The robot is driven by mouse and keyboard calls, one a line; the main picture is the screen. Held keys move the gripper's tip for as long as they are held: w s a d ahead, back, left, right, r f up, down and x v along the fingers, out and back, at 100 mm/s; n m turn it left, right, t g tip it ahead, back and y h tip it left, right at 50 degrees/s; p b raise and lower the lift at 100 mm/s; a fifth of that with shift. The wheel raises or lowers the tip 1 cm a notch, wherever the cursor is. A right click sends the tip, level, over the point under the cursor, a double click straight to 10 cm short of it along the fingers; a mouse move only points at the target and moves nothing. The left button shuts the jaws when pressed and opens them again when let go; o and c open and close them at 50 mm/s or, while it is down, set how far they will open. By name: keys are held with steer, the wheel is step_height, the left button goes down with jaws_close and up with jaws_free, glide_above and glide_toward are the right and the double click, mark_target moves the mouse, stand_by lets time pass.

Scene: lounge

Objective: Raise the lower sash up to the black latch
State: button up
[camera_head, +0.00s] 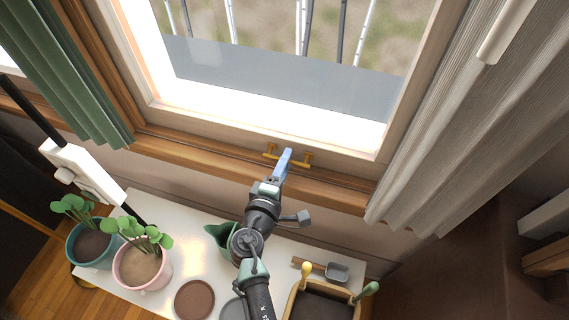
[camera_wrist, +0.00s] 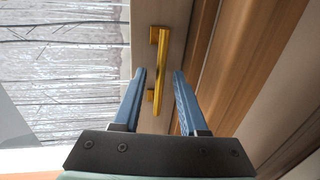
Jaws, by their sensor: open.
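The lower sash (camera_head: 215,131) is a pale frame around glass, low in its wooden surround. A brass bar handle (camera_head: 304,160) is fixed to its bottom rail; it also shows in the wrist view (camera_wrist: 160,55). My gripper (camera_head: 287,153) is at the handle and hides the bar's middle in the head view. In the wrist view, my gripper's (camera_wrist: 158,72) two blue fingers are apart, with the handle showing between and beyond them. I cannot tell whether they touch it. I do not make out the black latch in either view.
A white table (camera_head: 170,222) below the window bears potted plants (camera_head: 143,262), a green container (camera_head: 220,236) and a planter box (camera_head: 320,302) with small tools. A green curtain (camera_head: 75,70) hangs left and a grey curtain (camera_head: 455,130) right of the window. The wooden sill (camera_head: 220,160) juts out below the sash.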

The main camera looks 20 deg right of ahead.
jaws_close()
stand_by(1.4)
